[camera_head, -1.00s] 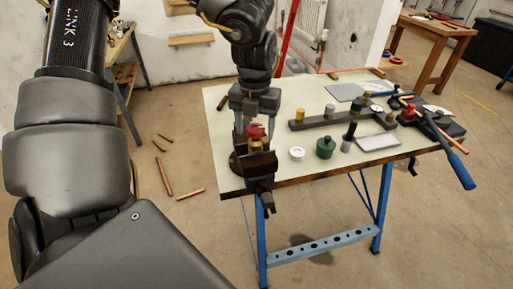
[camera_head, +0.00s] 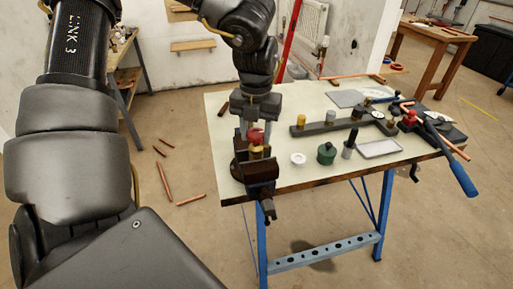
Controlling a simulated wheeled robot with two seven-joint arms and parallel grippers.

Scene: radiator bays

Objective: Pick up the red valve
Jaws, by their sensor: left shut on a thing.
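The red valve (camera_head: 256,135), with a red top and a brass body, is at the near left corner of the workbench. It stands at the dark bench vise (camera_head: 258,172), its brass part just above or between the jaws; I cannot tell whether it touches them. My left gripper (camera_head: 255,125) points down from above and is shut on the valve, its fingers at either side of the red top. The fingers partly hide the valve. My right gripper is not in view.
On the cream workbench top (camera_head: 285,172) are a white ring (camera_head: 298,159), a green pot (camera_head: 326,153), a grey cylinder (camera_head: 349,144), a dark bar with fittings (camera_head: 330,126) and a light tray (camera_head: 380,148). A blue-handled tool (camera_head: 452,168) overhangs the right edge. Copper pipes (camera_head: 165,180) lie on the floor.

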